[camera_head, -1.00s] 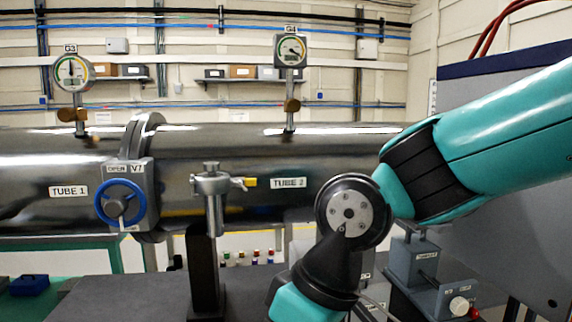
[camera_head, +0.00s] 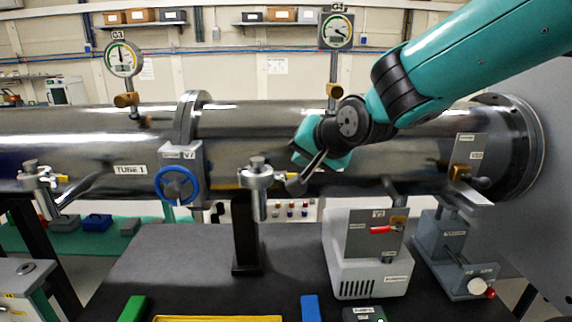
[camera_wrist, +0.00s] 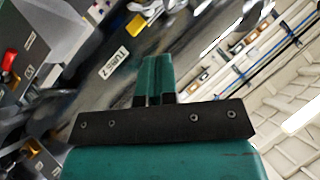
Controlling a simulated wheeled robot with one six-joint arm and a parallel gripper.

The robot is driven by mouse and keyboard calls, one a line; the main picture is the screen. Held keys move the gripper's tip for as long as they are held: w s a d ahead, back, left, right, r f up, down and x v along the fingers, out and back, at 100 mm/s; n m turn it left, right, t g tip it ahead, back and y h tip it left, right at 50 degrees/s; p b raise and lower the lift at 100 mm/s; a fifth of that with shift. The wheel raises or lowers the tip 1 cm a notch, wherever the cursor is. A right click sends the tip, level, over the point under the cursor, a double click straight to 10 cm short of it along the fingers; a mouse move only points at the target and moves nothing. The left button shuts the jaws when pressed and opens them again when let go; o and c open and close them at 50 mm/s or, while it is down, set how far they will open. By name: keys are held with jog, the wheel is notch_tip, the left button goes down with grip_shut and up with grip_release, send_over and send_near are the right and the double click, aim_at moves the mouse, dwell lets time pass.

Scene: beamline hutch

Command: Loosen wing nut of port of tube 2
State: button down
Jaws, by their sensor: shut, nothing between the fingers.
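The port of tube 2 (camera_head: 257,178) is a silver fitting with a clamp, at the front of the tube right of the blue-wheeled valve. Part of it shows at the top of the wrist view (camera_wrist: 152,8), with a yellow piece (camera_wrist: 137,25) beside it; I cannot make out the wing nut's shape clearly. Tube 2 (camera_head: 430,150) is a dark, shiny horizontal pipe. Its label (camera_wrist: 114,63) reads in the wrist view. My gripper (camera_head: 303,153) is in front of the tube, just right of and above the port, apart from it. Its teal fingers (camera_wrist: 155,72) are shut and empty.
A similar port of tube 1 (camera_head: 38,176) is at the left. The blue handwheel (camera_head: 177,186) is left of the port. A dark post (camera_head: 245,240) stands below it. A grey pump box (camera_head: 370,265) with a red lever (camera_head: 381,230) stands at the right. Gauges rise above the tubes.

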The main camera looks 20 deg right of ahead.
aim_at(278, 176)
jog(key=f, duration=0.1)
jog(key=w+a+f+p, duration=0.1)
jog(key=w+a+f, duration=0.1)
jog(key=shift+w+a+f+p, duration=0.1)
jog(key=shift+w+f+p, duration=0.05)
jog(key=shift+f+p, duration=0.25)
jog(key=shift+w+a+f, duration=0.1)
jog(key=shift+a+f, duration=0.1)
jog(key=shift+f, duration=0.15)
jog(key=shift+d, duration=0.1)
